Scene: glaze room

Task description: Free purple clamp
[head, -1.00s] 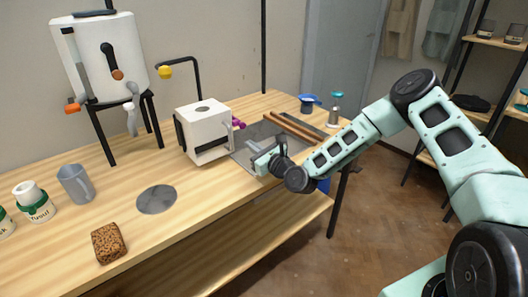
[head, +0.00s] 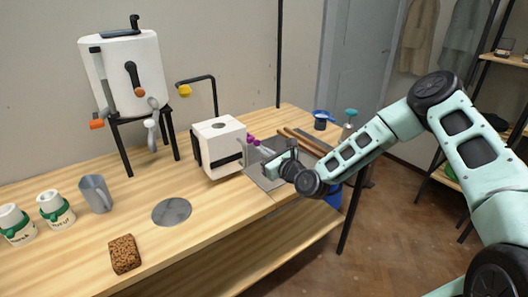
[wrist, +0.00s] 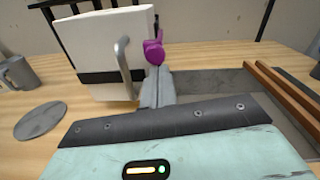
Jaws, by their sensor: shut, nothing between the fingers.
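The purple clamp (head: 254,140) is on the right side of a white box (head: 218,150) on the bench, beside a grey handle. In the wrist view, the clamp's knob (wrist: 154,50) sits just right of the box's grey handle (wrist: 124,66). My gripper (head: 268,154) is to the right of the box, close to the clamp. In the wrist view the fingers (wrist: 156,82) are together and empty, with their tips just below the purple knob. I cannot tell whether they touch it.
A grey tray (head: 262,170) with brown rods (head: 300,142) lies right of the box. A white tank (head: 125,75) on a black stand is behind left. A grey jug (head: 96,194), grey disc (head: 172,211) and brown sponge (head: 124,254) are on the left bench.

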